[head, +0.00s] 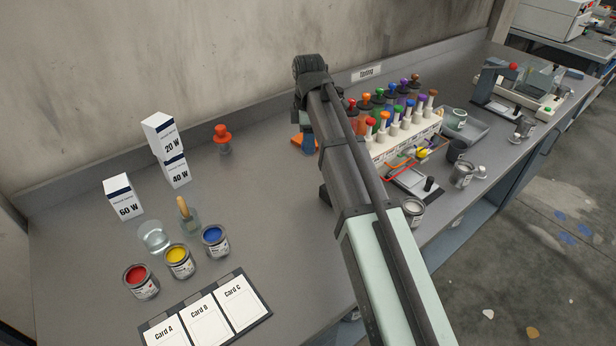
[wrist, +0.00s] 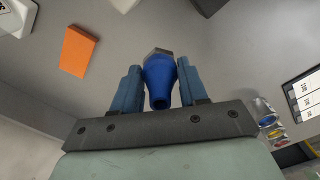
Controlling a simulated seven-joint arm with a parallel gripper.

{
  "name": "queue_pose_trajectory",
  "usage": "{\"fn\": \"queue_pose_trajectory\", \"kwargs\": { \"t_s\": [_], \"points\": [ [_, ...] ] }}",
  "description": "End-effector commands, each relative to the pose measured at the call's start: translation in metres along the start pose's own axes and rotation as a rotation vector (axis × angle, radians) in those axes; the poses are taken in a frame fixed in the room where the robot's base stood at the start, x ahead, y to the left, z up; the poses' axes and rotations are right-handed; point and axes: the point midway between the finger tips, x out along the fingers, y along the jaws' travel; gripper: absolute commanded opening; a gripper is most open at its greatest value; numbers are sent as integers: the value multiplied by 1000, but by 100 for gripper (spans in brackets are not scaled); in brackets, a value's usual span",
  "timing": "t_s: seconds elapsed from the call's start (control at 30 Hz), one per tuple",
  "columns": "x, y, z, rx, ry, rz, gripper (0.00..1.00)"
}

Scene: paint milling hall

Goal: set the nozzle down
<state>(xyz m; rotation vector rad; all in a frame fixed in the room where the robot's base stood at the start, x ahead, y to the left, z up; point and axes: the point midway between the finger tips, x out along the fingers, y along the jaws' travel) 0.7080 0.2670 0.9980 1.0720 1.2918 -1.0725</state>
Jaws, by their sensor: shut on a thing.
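The nozzle (wrist: 159,82) shows in the wrist view as a blue tapered piece with a grey metal hex end. My gripper (wrist: 157,88) is shut on it, with one blue finger on each side. The nozzle's narrow open end points towards the wrist camera and its hex end points away. In the head view my arm reaches over the bench (head: 262,200) to its back part, and I cannot make out the nozzle there. How far the nozzle is from the bench surface is hard to tell.
An orange block (wrist: 78,52) lies near my gripper; it also shows in the head view (head: 303,142). A rack (head: 410,135) of coloured-handled items stands right of my arm. White boxes (head: 124,198), paint cans (head: 180,261) and cards (head: 205,318) stand left. Bare bench lies between.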

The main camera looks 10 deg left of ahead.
Motion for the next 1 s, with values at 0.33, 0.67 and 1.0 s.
{"fn": "queue_pose_trajectory", "kwargs": {
  "t_s": [0.33,0.67,1.0],
  "points": [
    [44,-2,0,-11,-1,-2,13],
    [72,-1,0,-11,0,-1,13],
    [99,0,0,-11,0,0,13]
  ]
}}
